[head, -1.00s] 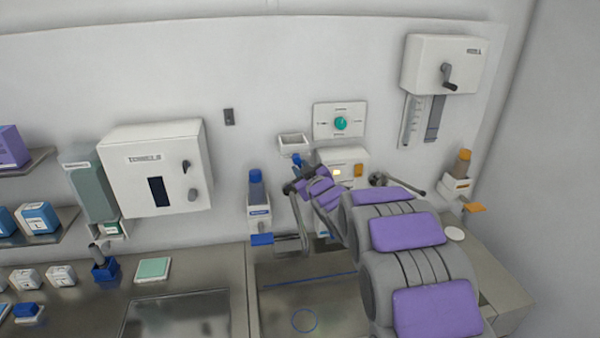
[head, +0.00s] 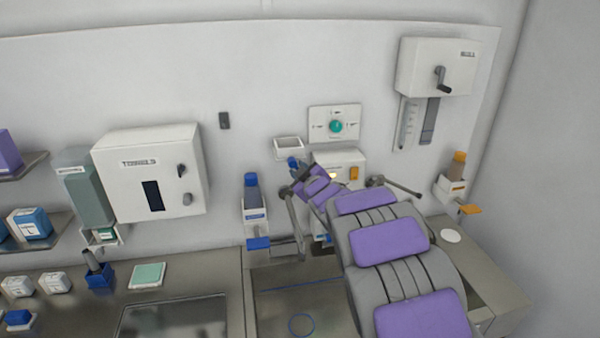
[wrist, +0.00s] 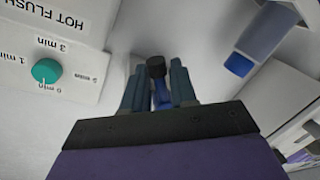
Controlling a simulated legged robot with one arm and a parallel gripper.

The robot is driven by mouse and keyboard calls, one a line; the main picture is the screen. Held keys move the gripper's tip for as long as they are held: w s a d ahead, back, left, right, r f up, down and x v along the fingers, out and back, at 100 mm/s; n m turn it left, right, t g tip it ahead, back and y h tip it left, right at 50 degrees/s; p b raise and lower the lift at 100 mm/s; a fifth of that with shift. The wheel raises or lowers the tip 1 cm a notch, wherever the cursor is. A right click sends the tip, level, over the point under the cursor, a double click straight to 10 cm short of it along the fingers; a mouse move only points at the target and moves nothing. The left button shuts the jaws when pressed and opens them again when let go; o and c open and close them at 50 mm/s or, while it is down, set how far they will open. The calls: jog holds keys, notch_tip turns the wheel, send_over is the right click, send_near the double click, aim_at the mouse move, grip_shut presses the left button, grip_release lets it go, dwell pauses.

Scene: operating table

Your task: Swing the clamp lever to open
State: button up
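My gripper (wrist: 157,68) has its two dark fingers apart in the wrist view. A small blue part with a round black end (wrist: 155,66) shows between them; I cannot tell whether the fingers touch it. It may be the clamp lever, but no label confirms this. In the head view my gripper (head: 293,163) is far off at the wall, small and partly hidden by my purple and grey arm. A grey bar with a dark knob (head: 287,191) is just below it. Another thin grey lever (head: 400,187) sticks out to the right of my arm.
A panel with a teal knob (head: 336,126) is on the wall right of my gripper; it also shows in the wrist view (wrist: 46,71). A small white tray (head: 288,143), a blue-capped bottle (head: 251,190) and a white wall box (head: 400,178) are not used here.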

jog(key=shift+o, duration=1.2)
jog(key=shift+a, duration=0.1)
